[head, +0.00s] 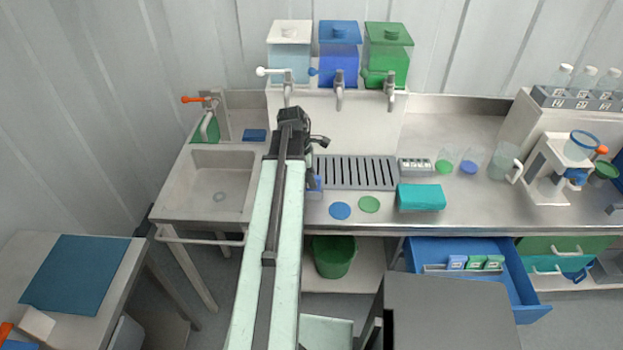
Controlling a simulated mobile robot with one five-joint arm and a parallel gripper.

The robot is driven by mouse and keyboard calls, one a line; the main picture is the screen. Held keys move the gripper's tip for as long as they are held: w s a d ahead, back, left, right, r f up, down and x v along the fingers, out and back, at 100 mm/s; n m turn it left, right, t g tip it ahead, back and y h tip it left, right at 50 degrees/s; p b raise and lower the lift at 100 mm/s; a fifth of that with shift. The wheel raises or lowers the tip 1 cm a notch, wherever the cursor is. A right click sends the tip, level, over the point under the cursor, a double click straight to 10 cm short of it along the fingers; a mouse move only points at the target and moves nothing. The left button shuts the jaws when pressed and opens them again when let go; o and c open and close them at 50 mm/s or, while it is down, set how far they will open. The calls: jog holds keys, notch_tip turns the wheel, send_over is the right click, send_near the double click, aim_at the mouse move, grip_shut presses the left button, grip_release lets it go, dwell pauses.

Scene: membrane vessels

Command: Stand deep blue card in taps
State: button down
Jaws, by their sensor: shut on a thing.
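My gripper (301,145) is over the counter's back left, below the three taps. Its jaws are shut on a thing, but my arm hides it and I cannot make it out. Three metal taps stand in a row: left tap (287,88), middle tap (339,91) and right tap (390,92). Above them are white, blue and green containers. Small blue and green cards (457,262) stand in a rack in the open blue drawer, with bare room at the rack's left end. A small blue thing (318,184) shows partly beside my arm.
A slotted grate (357,173) lies below the taps. A labelled white block (415,165), teal box (421,197), blue disc (340,211) and green disc (369,204) are on the counter. A sink (222,184) is left. The open blue drawer (528,302) juts out front right.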

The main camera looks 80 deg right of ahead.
jog(key=shift+f, duration=0.4)
jog(key=shift+f+b, duration=0.15)
jog(key=shift+b, duration=0.2)
jog(key=c, duration=1.3)
grip_release()
jog(key=shift+o, duration=0.2)
jog(key=p+v, duration=0.7)
jog(key=v, duration=0.1)
jog(key=shift+p, duration=0.35)
jog(key=shift+f, duration=0.15)
